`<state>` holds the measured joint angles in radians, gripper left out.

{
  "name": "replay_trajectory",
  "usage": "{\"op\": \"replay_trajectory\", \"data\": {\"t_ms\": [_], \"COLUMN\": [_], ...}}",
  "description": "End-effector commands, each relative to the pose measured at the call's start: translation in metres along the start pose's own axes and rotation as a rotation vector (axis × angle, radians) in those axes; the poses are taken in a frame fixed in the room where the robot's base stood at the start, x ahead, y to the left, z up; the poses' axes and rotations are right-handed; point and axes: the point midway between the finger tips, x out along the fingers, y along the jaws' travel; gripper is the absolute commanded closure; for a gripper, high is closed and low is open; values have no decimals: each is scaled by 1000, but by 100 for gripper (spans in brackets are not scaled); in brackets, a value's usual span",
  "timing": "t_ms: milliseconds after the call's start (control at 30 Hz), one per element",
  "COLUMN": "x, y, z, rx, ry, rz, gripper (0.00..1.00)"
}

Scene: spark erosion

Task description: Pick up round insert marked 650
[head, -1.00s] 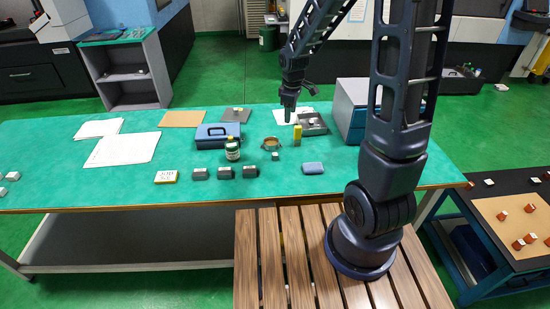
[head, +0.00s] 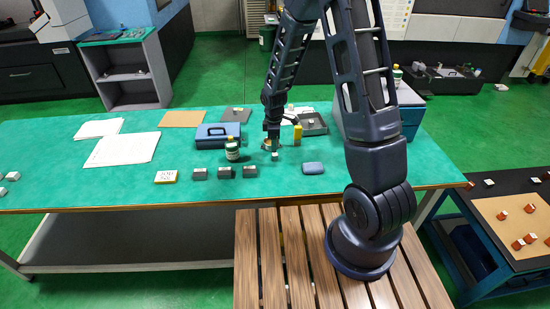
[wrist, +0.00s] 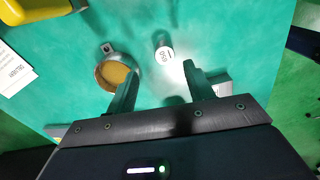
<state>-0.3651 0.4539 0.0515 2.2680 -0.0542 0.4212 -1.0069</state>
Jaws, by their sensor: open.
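The round insert marked 650 (wrist: 164,48) is a small dark cylinder with a white marked face, lying on the green table in the wrist view. In the head view it is a small pale-topped piece (head: 275,157) just in front of my gripper (head: 271,141). In the wrist view my gripper (wrist: 160,70) is open with nothing held. Its fingers point down, and the insert appears just beyond the fingertips, between their lines and apart from them.
A round brass-coloured dish (wrist: 117,74) lies beside the insert, near the left finger. Free table lies at the front left.

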Motion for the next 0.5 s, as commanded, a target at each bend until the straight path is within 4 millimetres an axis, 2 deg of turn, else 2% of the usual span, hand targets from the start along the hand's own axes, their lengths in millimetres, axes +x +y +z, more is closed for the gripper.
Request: {"op": "replay_trajectory", "data": {"t_ms": [233, 500], "x": [14, 49], "y": [-2, -8], "z": [1, 4], "rx": [1, 1], "ry": [-1, -2], "rz": [-2, -2], "gripper": [48, 48]}}
